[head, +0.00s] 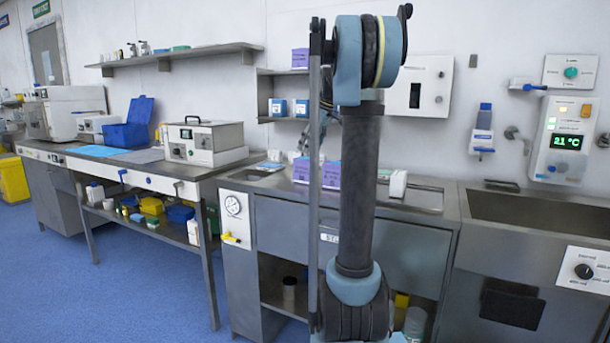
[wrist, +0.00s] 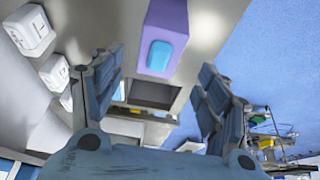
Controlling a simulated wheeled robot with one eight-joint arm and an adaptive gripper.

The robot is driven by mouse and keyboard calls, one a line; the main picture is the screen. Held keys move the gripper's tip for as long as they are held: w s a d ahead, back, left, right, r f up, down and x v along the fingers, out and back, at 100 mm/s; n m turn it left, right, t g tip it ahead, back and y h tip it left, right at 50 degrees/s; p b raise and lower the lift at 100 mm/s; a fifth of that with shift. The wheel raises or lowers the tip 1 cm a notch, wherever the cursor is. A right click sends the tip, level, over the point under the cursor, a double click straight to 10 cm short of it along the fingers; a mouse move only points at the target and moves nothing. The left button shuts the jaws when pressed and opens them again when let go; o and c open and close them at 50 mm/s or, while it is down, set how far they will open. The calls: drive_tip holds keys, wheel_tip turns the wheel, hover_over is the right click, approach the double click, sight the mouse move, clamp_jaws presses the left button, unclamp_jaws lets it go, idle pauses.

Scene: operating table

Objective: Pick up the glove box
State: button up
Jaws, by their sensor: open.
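The likely glove box is a purple and lilac carton (wrist: 163,22) with a blue oval on one face, at the top middle of the wrist view. My gripper (wrist: 161,65) is open, its fingers spread to either side of the carton in the picture, with nothing held between them. In the head view two purple cartons stand on the steel counter, one left of my arm (head: 302,173) and one partly hidden behind it (head: 332,174). My gripper is mostly hidden behind my arm there. I cannot tell which carton the wrist view shows.
Another purple carton (head: 300,58) and small blue-and-white boxes (head: 278,107) sit on wall shelves. White containers (wrist: 32,30) stand left of the carton in the wrist view. A sink (head: 540,208) lies to the right, and a benchtop device (head: 205,142) to the left. Blue floor is open at lower left.

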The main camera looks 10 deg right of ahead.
sight(302, 168)
drive_tip(key=x, duration=1.1)
drive_tip(key=c, duration=1.2)
